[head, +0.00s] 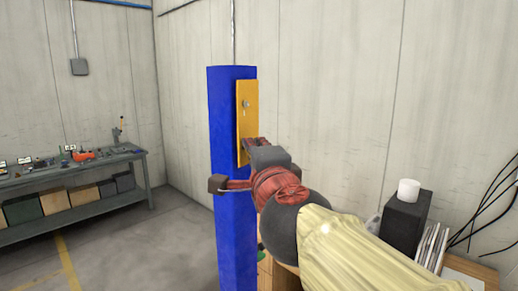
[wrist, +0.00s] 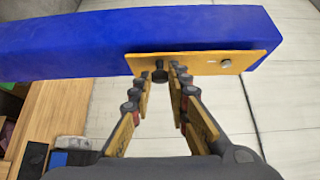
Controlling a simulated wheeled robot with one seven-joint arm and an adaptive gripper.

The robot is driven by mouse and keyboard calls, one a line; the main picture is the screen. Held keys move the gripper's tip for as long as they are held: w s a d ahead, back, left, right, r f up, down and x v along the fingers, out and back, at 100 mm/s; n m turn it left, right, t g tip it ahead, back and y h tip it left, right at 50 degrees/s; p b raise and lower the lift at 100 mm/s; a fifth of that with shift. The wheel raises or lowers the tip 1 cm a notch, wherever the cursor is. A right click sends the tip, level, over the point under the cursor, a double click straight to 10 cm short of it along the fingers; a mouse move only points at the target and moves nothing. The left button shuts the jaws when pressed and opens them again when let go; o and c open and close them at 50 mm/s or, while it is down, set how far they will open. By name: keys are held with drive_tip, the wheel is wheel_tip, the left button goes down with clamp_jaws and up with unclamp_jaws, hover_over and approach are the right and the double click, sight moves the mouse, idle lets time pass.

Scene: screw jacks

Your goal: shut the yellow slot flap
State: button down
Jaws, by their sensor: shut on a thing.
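The yellow slot flap (head: 246,112) is a tall flat plate on the upper part of a blue post (head: 231,230). It has a small round metal lock near its top. In the wrist view the flap (wrist: 205,63) lies across the blue post (wrist: 80,45), and a dark knob (wrist: 160,74) stands out near its left end. My gripper (head: 251,146) is at the flap's lower end. In the wrist view its fingers (wrist: 161,78) are on both sides of the knob and shut on it. I cannot tell how far the flap stands from the post.
A workbench (head: 75,166) with tools and boxes stands at the left wall. At the lower right are a dark box (head: 404,215) with a white cup (head: 408,190) on it, papers and black cables. The floor left of the post is clear.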

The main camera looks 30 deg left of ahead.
drive_tip(key=shift+s+a+m+t+h+p, duration=0.25)
drive_tip(key=shift+a+m+t+h+p, duration=0.45)
drive_tip(key=shift+m+t+h+p, duration=0.45)
drive_tip(key=shift+h, duration=0.25)
drive_tip(key=c, duration=1.7)
unclamp_jaws()
drive_tip(key=shift+a, duration=0.1)
drive_tip(key=v, duration=1.2)
drive_tip(key=shift+r, duration=0.15)
